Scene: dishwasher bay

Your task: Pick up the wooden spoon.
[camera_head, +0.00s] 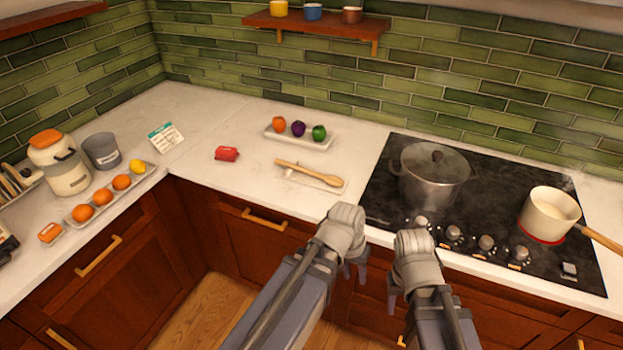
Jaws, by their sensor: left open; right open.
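The wooden spoon (307,172) lies on a small white spoon rest (316,184) on the counter, left of the cooktop. Its bowl end points right and its handle points to the upper left. My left gripper (353,272) is open and empty, below and right of the spoon, in front of the counter edge. My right gripper (405,304) is open and empty, further right, in front of the cooktop. Neither gripper touches the spoon.
The black cooktop (380,199) holds a lidded steel pot (432,178) and a cream saucepan (548,212). A tray (322,143) with colourful vegetables stands behind the spoon. A red packet (227,154) lies to its left. The counter between packet and spoon is clear.

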